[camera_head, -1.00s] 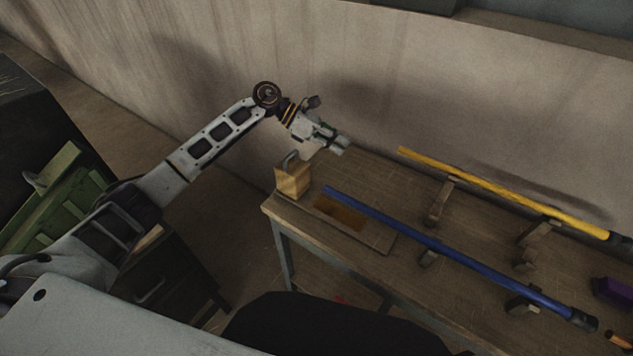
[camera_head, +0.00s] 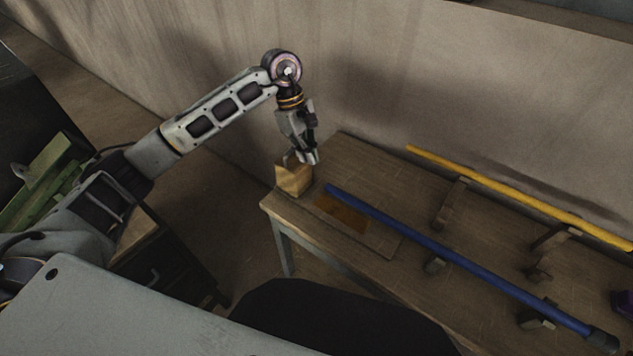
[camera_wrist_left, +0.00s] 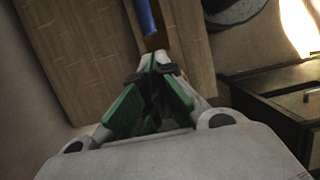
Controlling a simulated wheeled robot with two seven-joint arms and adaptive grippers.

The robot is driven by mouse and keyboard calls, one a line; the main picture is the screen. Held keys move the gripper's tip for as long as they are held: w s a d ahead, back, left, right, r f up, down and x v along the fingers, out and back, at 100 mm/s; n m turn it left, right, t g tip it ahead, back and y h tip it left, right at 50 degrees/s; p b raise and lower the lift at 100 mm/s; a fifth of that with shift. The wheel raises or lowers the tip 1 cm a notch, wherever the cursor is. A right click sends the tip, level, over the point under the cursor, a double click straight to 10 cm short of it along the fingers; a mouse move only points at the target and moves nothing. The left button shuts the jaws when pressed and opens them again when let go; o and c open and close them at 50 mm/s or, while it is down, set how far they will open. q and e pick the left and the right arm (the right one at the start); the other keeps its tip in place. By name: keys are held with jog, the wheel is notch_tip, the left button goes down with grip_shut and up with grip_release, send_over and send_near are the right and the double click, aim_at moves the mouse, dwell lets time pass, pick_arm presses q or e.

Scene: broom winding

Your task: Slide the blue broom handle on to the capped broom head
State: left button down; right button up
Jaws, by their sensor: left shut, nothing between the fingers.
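The blue broom handle (camera_head: 440,248) lies along the table on low supports, its bare left end over a flat board with a brown patch (camera_head: 343,212). That end also shows at the top of the left wrist view (camera_wrist_left: 146,17). A wooden block (camera_head: 292,181) with a grey metal loop stands at the table's left end. I cannot tell which of these is the capped broom head. My left gripper (camera_head: 307,159) points down at the block's top, beside the loop; contact is unclear. Its fingers are shut and empty, and they also show in the left wrist view (camera_wrist_left: 155,63).
A yellow handle (camera_head: 520,195) lies on supports along the wall side of the wooden table (camera_head: 390,185). A purple item (camera_head: 622,303) is at the right edge. A green crate (camera_head: 45,175) and a dark cabinet (camera_head: 170,255) stand left of the table.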

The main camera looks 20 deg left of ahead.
jog(key=shift+s, duration=0.15)
pick_arm(q)
jog(key=shift+p+x, duration=0.5)
jog(key=shift+x, duration=4.5)
pick_arm(e)
jog(key=shift+s+a+r, duration=0.3)
jog(key=shift+a+r, duration=0.15)
